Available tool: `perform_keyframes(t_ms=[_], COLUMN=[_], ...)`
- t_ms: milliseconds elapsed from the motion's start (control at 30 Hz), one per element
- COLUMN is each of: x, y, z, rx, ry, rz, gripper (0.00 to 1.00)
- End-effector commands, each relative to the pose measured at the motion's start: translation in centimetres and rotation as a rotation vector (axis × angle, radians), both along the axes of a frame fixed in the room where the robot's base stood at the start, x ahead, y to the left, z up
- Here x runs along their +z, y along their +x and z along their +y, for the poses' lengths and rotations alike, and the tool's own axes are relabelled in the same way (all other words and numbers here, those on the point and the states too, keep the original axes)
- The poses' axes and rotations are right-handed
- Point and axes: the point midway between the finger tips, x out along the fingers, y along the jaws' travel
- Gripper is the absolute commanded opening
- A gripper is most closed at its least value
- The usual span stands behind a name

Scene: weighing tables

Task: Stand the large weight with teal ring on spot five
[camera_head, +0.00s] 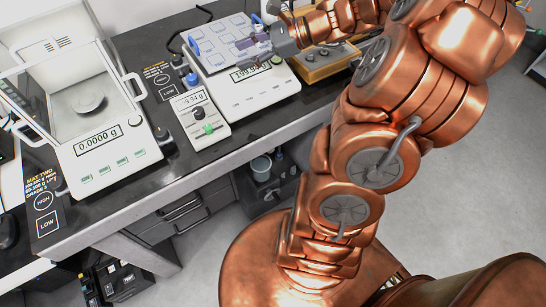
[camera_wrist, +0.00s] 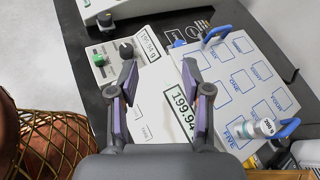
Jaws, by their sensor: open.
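The large weight with the teal ring (camera_wrist: 267,127) appears in the wrist view as a small pale cylinder with a teal band. It is on the spotted plate just right of the FIVE label, near a blue handle. I cannot tell whether its base is within spot five (camera_wrist: 238,132). My gripper (camera_wrist: 160,80) is open and empty above the scale, its fingers well left of the weight. In the head view my gripper (camera_head: 279,37) is over the right side of the spotted scale (camera_head: 262,95), and I cannot make out the weight there. The scale's display reads about 199.94.
A draft-shield balance (camera_head: 118,155) reading 0.0000 g stands at the left of the dark table. A small scale (camera_head: 196,112) with a black knob and a green piece sits between them. A yellowish box (camera_head: 318,66) is right of the spotted scale.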

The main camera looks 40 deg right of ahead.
Motion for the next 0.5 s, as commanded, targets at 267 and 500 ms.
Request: perform_keyframes(t_ms=[267,500], x=[-1.6,-3.3], y=[-7.2,-15.3], z=[12.8,17.2], rx=[0.543,0.993], ry=[-0.357,-0.639], rz=[-0.061,-0.145], gripper=[0.49,0.49])
